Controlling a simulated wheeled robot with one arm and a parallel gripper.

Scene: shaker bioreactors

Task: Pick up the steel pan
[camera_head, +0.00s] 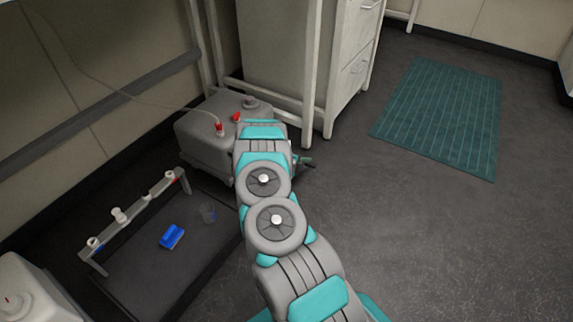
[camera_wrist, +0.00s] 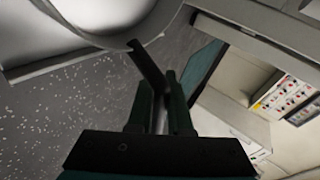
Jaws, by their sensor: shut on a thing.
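The steel pan (camera_wrist: 118,38) fills the upper left of the wrist view, with a pale curved rim and a dark handle (camera_wrist: 146,64) pointing down toward my gripper. My gripper (camera_wrist: 160,88) is shut on this handle, with one dark finger on each side of it. Much of the pan lies outside the wrist view. In the head view, my arm hides the pan, and only a small dark part of my gripper (camera_head: 306,162) shows beside the arm. I cannot tell there how high the pan is.
A grey container (camera_head: 200,142) with red caps stands left of my arm. A dark tray (camera_head: 140,290) with a blue object (camera_head: 172,236) and a rack of white pieces (camera_head: 118,215) is nearer. A white cabinet (camera_head: 352,65) stands behind. Floor and a teal mat (camera_head: 445,115) at right are clear.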

